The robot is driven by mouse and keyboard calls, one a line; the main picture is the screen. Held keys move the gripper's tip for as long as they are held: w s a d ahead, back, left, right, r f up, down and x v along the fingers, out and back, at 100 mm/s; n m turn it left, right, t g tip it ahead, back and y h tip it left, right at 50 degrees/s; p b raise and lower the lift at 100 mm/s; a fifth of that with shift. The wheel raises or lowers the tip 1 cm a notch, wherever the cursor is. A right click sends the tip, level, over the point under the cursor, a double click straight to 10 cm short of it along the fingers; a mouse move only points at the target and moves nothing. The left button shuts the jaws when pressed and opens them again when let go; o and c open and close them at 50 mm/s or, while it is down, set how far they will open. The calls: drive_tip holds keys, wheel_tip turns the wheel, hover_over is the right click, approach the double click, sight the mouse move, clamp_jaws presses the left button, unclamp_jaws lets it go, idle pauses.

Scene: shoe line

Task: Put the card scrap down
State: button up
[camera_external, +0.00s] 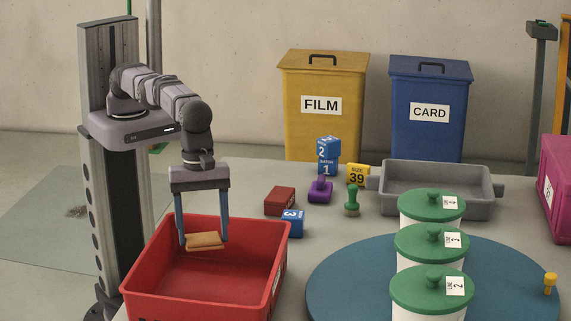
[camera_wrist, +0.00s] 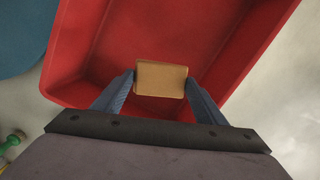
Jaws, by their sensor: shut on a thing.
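The card scrap (camera_external: 205,241) is a small tan-brown folded piece. My gripper (camera_external: 204,240) is shut on it, with one blue finger at each end. The scrap is held over the inside of the red bin (camera_external: 150,286); I cannot tell whether it touches the bin floor. In the wrist view the scrap (camera_wrist: 161,79) sits between the two fingertips (camera_wrist: 160,84), with the red bin (camera_wrist: 112,45) around and below it.
A blue CARD bin (camera_external: 428,140) and a yellow FILM bin (camera_external: 322,130) stand at the back. A grey tray (camera_external: 440,209), blue number blocks (camera_external: 328,150), stamps and a red-brown block (camera_external: 280,201) are right of the red bin. Green-lidded tubs (camera_external: 418,206) stand on a blue turntable (camera_external: 345,275).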

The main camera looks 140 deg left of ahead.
sight(203, 236)
drive_tip(key=shift+f, duration=0.1)
wheel_tip(203, 236, down, 3)
drive_tip(key=shift+f+b, duration=0.1)
drive_tip(key=shift+b, duration=1.05)
drive_tip(key=shift+f, duration=0.85)
drive_tip(key=shift+f, duration=0.1)
drive_tip(key=shift+f, duration=2.4)
drive_tip(key=shift+f, duration=0.15)
drive_tip(key=o, duration=1)
drive_tip(key=shift+o, duration=0.2)
